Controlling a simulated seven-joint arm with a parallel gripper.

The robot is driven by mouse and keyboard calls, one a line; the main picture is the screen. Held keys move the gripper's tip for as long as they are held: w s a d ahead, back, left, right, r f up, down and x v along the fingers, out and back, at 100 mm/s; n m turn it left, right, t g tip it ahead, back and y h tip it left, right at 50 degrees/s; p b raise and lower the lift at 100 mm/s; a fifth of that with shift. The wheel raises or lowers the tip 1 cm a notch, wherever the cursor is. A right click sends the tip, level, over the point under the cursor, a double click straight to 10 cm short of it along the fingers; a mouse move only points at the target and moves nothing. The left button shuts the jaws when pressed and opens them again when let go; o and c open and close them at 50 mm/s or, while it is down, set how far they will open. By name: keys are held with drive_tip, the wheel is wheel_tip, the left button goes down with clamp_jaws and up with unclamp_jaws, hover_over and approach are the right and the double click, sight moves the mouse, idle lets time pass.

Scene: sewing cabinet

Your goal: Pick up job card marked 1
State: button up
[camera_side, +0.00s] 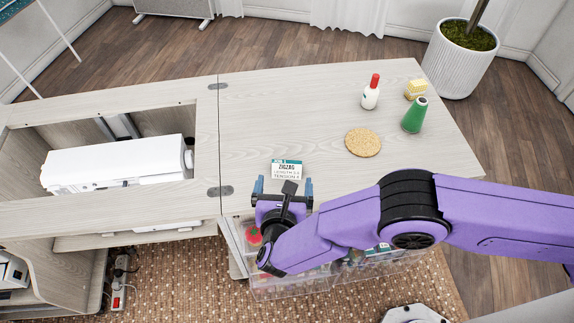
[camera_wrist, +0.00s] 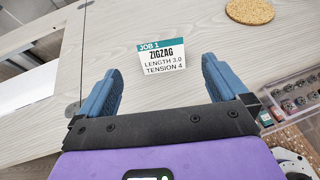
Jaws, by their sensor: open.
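The job card marked 1 (camera_wrist: 163,58) has a teal band and reads "JOB 1, ZIGZAG, LENGTH 3.0, TENSION 4". It lies on the pale wood tabletop, and in the side view the card (camera_side: 287,168) is near the table's front edge. My gripper (camera_wrist: 162,78) is open and empty, its two blue fingers spread wide. In the wrist view the card shows between and a little beyond the fingertips. In the side view my gripper (camera_side: 282,186) is at the card's near side, and its dark part overlaps the card's lower edge. I cannot tell its height above the table.
A round cork mat (camera_side: 363,142), a white bottle with a red cap (camera_side: 371,95), a green thread cone (camera_side: 414,116) and a yellow block (camera_side: 415,90) stand to the right. A white sewing machine (camera_side: 115,165) sits in the left recess. Clear bins (camera_side: 290,284) hang below the front edge.

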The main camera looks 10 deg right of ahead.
sight(287, 163)
drive_tip(key=x, duration=1.2)
drive_tip(key=shift+w+d+f, duration=0.1)
drive_tip(key=shift+w+f, duration=0.05)
drive_tip(key=shift+f, duration=0.1)
drive_tip(key=c, duration=0.9)
drive_tip(key=shift+o, duration=0.2)
drive_tip(key=shift+r, duration=0.15)
